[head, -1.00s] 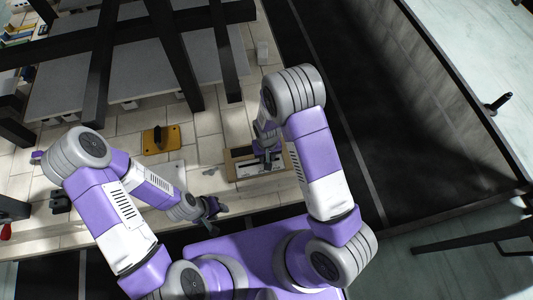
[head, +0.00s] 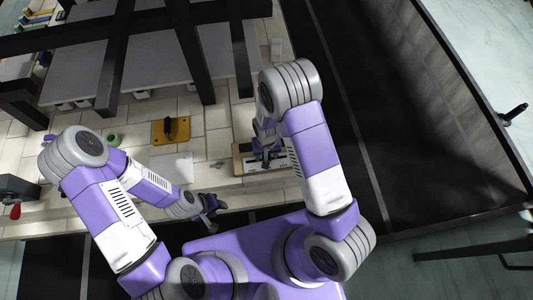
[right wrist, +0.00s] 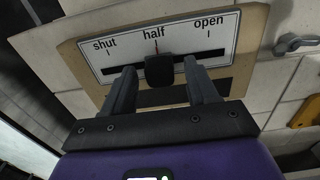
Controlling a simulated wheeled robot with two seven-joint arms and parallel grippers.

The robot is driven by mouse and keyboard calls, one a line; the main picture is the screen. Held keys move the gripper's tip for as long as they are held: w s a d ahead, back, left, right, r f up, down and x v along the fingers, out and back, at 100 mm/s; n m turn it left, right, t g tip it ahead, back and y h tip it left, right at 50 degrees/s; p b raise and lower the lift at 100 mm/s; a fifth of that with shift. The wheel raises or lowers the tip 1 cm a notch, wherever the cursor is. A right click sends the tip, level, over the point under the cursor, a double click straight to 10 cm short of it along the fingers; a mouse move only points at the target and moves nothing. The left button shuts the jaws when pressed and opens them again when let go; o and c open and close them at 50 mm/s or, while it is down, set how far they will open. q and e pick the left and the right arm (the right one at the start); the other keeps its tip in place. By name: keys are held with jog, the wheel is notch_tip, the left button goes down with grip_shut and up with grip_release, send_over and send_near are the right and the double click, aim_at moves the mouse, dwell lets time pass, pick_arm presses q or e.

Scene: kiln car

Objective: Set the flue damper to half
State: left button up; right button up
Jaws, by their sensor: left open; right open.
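The flue damper's tan plate (right wrist: 253,30) carries a white scale (right wrist: 215,43) marked shut, half and open. Its dark slider knob (right wrist: 159,71) stands in the slot just below the red line at half. My right gripper (right wrist: 158,67) is open, with one finger on each side of the knob and visible gaps between. In the head view, my right gripper (head: 266,150) is over the damper plate (head: 239,157), partly hiding it. My left gripper (head: 211,206) is open and empty, near the front edge of the brick top.
A yellow block with a dark handle (head: 170,130) lies on the brick surface (head: 215,140) left of the damper. A white sheet (head: 172,167) and green ring (head: 113,140) are nearby. Black posts and grey shelves (head: 150,65) stand behind. A red-knobbed lever (head: 15,211) is at far left.

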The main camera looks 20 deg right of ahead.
notch_tip(320, 180, up, 8)
jog(key=shift+f+p, duration=0.2)
jog(key=shift+p, duration=0.95)
jog(key=s+a+f+y, duration=0.1)
jog(key=s+f+y, duration=0.1)
jog(key=s+f, duration=0.2)
jog(key=s+a+f+m+y, duration=0.1)
jog(key=s+f, duration=0.3)
jog(key=s, duration=0.6)
jog(key=shift+a+t+y, duration=0.3)
jog(key=shift+a+y, duration=0.15)
jog(key=shift+y, duration=0.15)
jog(key=shift+c, duration=0.4)
